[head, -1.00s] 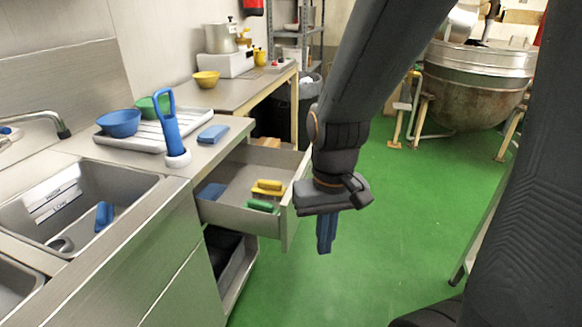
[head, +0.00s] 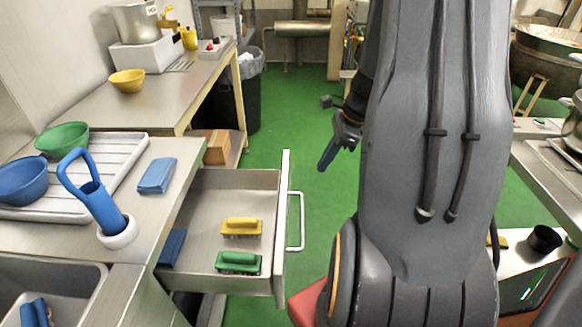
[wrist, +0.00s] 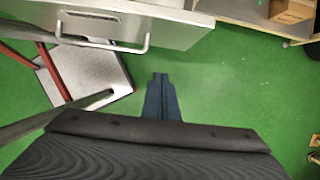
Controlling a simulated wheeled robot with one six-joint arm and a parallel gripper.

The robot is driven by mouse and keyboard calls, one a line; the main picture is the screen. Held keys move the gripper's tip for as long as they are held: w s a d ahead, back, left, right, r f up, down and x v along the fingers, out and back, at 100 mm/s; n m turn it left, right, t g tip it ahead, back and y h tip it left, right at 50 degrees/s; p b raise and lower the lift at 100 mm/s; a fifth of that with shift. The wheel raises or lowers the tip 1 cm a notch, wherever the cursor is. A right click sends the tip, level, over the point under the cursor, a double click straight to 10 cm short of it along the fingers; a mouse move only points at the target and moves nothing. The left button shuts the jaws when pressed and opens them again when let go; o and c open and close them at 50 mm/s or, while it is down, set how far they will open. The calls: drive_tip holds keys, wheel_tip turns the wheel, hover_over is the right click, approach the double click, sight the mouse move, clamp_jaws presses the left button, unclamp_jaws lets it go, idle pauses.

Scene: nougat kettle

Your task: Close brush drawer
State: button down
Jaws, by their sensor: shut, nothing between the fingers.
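The brush drawer (head: 200,194) is pulled out from the counter in the head view. It holds a yellow brush (head: 241,227), a green brush (head: 238,262) and a blue item (head: 172,247) at its inner end. Its white-edged front (head: 284,215) carries a bar handle (head: 300,222) facing right. My gripper (head: 325,164) is shut and empty, beyond and to the right of the drawer front, apart from it. In the wrist view my gripper (wrist: 159,77) points over green floor, with the drawer's handle (wrist: 105,45) ahead and to the left.
Blue and green bowls (head: 62,139), a blue brush in a white holder (head: 117,233) and a blue cloth (head: 157,176) are on the counter. A black bin (head: 240,95) stands behind. A red-legged metal stool (wrist: 90,75) is near the handle.

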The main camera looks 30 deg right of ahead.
drive_tip(key=w+a+f+p, duration=0.2)
drive_tip(key=w+a+f, duration=0.2)
drive_tip(key=f, duration=0.5)
drive_tip(key=shift+w+a+f, duration=0.15)
drive_tip(key=shift+w+a, duration=0.05)
drive_tip(key=shift+a, duration=0.9)
drive_tip(key=shift+w, duration=0.1)
